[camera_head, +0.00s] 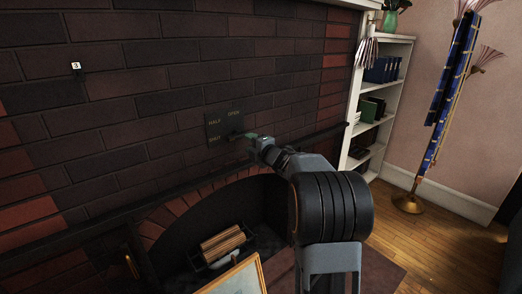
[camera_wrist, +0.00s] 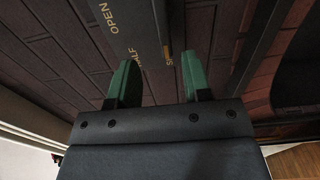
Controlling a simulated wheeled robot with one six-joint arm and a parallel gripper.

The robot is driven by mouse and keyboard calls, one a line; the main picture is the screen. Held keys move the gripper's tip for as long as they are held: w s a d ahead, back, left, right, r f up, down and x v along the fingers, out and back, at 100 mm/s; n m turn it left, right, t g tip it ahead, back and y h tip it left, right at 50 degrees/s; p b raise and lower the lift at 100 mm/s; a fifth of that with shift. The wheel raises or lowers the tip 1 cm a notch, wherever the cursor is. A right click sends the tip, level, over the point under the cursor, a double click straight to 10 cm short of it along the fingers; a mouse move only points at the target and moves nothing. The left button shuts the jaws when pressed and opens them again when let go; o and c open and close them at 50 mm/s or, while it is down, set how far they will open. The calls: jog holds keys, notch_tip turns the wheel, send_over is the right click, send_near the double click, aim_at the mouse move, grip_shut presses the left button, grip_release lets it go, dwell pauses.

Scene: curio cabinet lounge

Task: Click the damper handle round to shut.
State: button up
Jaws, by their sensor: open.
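The dark damper plate (camera_head: 226,119) is on the brick chimney breast above the fireplace opening, lettered HALF, OPEN and SHUT. In the wrist view the plate (camera_wrist: 128,38) shows OPEN and parts of the other words. My gripper (camera_head: 243,136) is at the plate's lower right, and its green fingers (camera_wrist: 157,78) are spread apart with nothing clearly between them. In the head view the handle is mostly hidden by the gripper. I cannot tell which word it points at.
Below is the arched fireplace with a log grate (camera_head: 222,243) and a framed picture (camera_head: 237,277) leaning in front. A small tag marked 3 (camera_head: 76,66) is on the bricks at left. A white bookcase (camera_head: 352,163) and a tall blue hanging ornament (camera_head: 452,90) stand at right.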

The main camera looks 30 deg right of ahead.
jog(key=shift+s+d, duration=0.25)
jog(key=shift+s, duration=1.1)
jog(key=shift+s+d, duration=0.25)
jog(key=shift+s, duration=1.05)
jog(key=shift+d, duration=0.1)
jog(key=s+d+f+m+g+h, duration=0.45)
jog(key=d+f+m+h, duration=0.3)
jog(key=m, duration=0.35)
jog(key=s+a+m+g+p, duration=0.4)
jog(key=s+m+g, duration=0.1)
jog(key=s+m, duration=0.15)
jog(key=s+a+r+m+g+y+p, duration=0.1)
jog(key=s+a+r+g+y+p, duration=0.1)
jog(key=s+a+r+p, duration=0.3)
jog(key=s+a+r+m+g+y+p, duration=0.1)
jog(key=s+a+r+p, duration=0.3)
jog(key=s+a, duration=0.6)
jog(key=a+g+y+p, duration=0.1)
jog(key=a+p, duration=0.1)
jog(key=a, duration=0.3)
jog(key=shift+s+a+r+m+p, duration=0.3)
jog(key=shift+s+r+m, duration=0.05)
jog(key=shift+s, duration=0.05)
jog(key=shift+g, duration=0.25)
